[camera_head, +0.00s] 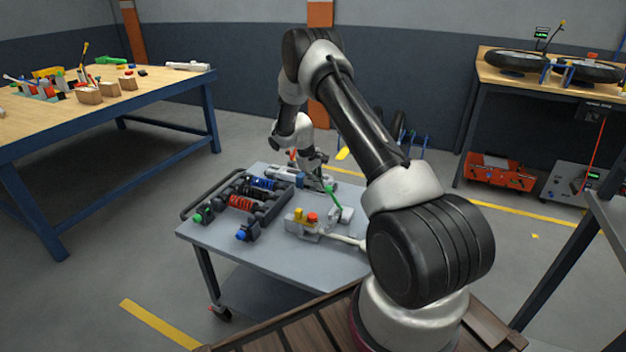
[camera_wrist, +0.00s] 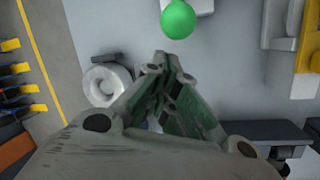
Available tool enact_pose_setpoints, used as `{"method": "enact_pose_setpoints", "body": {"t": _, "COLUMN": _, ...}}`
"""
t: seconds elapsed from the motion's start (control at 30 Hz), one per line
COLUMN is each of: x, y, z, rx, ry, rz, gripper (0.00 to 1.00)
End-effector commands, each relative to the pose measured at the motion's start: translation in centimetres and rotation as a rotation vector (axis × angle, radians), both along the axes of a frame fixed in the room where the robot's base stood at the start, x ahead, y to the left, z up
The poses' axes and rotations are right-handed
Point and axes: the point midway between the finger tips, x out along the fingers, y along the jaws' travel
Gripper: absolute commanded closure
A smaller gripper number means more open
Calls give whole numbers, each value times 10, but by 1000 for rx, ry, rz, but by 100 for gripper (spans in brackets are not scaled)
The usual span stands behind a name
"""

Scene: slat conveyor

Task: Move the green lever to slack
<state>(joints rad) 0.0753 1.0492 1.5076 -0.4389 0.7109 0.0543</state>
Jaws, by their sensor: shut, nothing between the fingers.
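The green lever (camera_head: 334,198) stands tilted on the grey cart, beside a light block with a yellow and a red knob (camera_head: 312,217). In the wrist view its round green knob (camera_wrist: 178,19) shows at the top edge, just beyond the fingertips; its shaft is hidden there. My gripper (camera_head: 320,184) is low over the cart, close to the lever. In the wrist view my gripper (camera_wrist: 170,62) is shut and empty, with a small gap in the picture between its tips and the knob. No slack marking is readable.
A dark tray with blue and red springs (camera_head: 241,203) lies left of the lever on the cart (camera_head: 205,235). A blue-knobbed part (camera_head: 243,234) sits near the front edge.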

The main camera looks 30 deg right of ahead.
Motion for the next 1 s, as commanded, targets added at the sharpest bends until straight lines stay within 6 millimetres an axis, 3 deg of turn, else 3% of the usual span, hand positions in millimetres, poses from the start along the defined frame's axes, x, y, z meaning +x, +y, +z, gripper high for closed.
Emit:
{"method": "enact_pose_setpoints", "body": {"t": 0.2, "x": -11, "y": -1, "z": 5, "rx": 0, "ry": 2, "rz": -2, "gripper": 100}}
{"method": "enact_pose_setpoints", "body": {"t": 1.0, "x": -17, "y": -6, "z": 12, "rx": 89, "ry": -113, "rz": -2, "gripper": 100}}
